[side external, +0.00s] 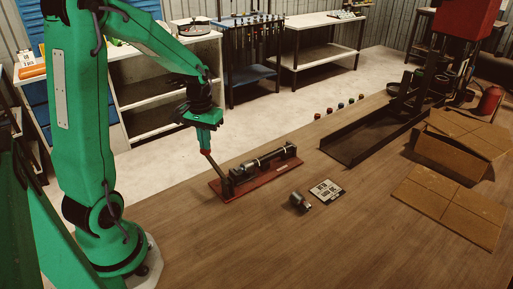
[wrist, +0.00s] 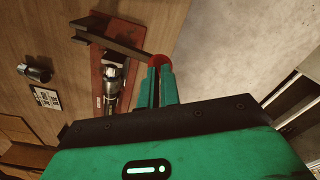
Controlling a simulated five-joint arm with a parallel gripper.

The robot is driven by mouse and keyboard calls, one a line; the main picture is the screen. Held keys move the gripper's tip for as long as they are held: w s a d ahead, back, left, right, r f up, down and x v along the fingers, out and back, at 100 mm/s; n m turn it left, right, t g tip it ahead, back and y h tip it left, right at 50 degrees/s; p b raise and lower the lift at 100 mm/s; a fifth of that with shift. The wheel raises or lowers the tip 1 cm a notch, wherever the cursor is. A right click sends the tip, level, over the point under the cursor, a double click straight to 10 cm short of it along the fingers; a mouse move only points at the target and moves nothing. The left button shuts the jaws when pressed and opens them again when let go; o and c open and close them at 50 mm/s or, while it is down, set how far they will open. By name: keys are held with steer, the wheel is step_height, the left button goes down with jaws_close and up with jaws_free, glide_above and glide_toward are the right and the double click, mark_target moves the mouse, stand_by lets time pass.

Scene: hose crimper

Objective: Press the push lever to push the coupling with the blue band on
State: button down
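The crimper bench (side external: 222,188) is a long dark red base with metal parts on it, at the centre of the side view. A silver cylindrical part lies along it, clear in the wrist view (wrist: 112,78); I cannot make out a blue band on it. The push lever (side external: 218,175) rises from the left end of the base, tilted left, with a red knob (wrist: 160,60) at its tip. My gripper (side external: 206,150) is at the knob. Its green fingers (wrist: 160,68) are close together and partly hide the knob. Whether they touch it is hard to tell.
A silver fitting (side external: 299,202) and a printed card (side external: 326,191) lie in front of the bench. Several small coloured pieces (side external: 340,106) stand in a row behind. A dark tray (side external: 350,150) and open cardboard box (side external: 455,150) are right.

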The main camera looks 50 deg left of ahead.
steer(key=shift+s+d+f, duration=0.15)
steer(key=shift+f, duration=1.55)
steer(key=shift+r, duration=0.1)
steer(key=shift+r, duration=1.8)
step_height(320, 180, up, 9)
steer(key=shift+r, duration=0.2)
stand_by(0.4)
steer(key=s+d+r+m+t, duration=0.2)
steer(key=s+d, duration=0.3)
steer(key=d, duration=0.3)
steer(key=s+d+r+m+t, duration=0.2)
steer(key=s+d+m+t, duration=0.1)
steer(key=d, duration=0.5)
steer(key=shift+s+d+m+t, duration=0.3)
steer(key=shift+s+m, duration=0.2)
steer(key=shift+s, duration=0.35)
